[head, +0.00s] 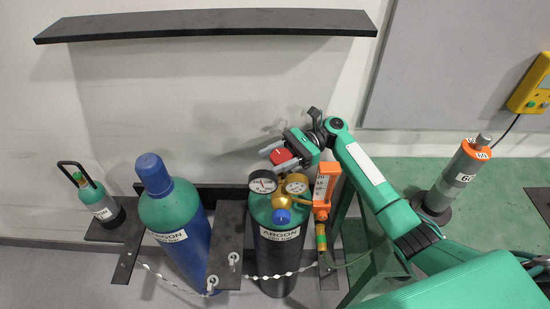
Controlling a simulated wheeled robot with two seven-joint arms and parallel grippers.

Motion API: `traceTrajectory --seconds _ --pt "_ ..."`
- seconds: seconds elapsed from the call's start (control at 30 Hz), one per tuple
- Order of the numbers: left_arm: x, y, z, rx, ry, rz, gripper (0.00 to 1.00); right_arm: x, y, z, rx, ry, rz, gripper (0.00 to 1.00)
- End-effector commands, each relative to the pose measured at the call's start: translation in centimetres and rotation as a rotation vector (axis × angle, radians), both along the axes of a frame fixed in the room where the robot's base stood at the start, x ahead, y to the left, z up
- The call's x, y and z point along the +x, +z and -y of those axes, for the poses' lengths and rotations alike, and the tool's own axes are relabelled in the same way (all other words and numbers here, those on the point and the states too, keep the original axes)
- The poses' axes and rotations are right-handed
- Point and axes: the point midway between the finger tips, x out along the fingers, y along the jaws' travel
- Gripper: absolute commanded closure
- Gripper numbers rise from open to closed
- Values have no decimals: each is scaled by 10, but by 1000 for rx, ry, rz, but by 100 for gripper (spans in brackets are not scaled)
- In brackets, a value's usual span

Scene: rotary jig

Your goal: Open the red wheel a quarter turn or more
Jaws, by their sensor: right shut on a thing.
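The red wheel (281,156) shows at the top of the right-hand argon cylinder (280,246), behind its gauges. Only part of the wheel is visible. My right gripper (277,155) reaches in from the right, and its fingers are shut on the wheel, one on each side. The wheel's turn angle cannot be read from this view. My left gripper is not in view.
Two round gauges (263,182), a brass regulator with a blue knob (281,216) and an orange flowmeter (322,188) crowd just below the wheel. A blue-capped cylinder (171,205) stands left. A dark shelf (205,24) hangs above. Chains cross the front.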

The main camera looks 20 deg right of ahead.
Motion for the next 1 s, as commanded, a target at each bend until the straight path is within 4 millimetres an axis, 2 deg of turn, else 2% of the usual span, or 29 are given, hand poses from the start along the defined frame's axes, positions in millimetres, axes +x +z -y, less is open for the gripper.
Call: traceTrajectory --seconds 0.17,0.2,0.27,0.3,0.77,1.0 --pt "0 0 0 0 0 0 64 0 0 0 -1 -1 1 71" --pt "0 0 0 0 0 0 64 0 0 0 -1 -1 1 41" --pt "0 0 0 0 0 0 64 0 0 0 -1 -1 1 29" --pt "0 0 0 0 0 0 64 0 0 0 -1 -1 1 27" --pt "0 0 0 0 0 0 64 0 0 0 0 -5 0 27" --pt "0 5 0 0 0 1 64 1 1 -1 1 -116 0 27"
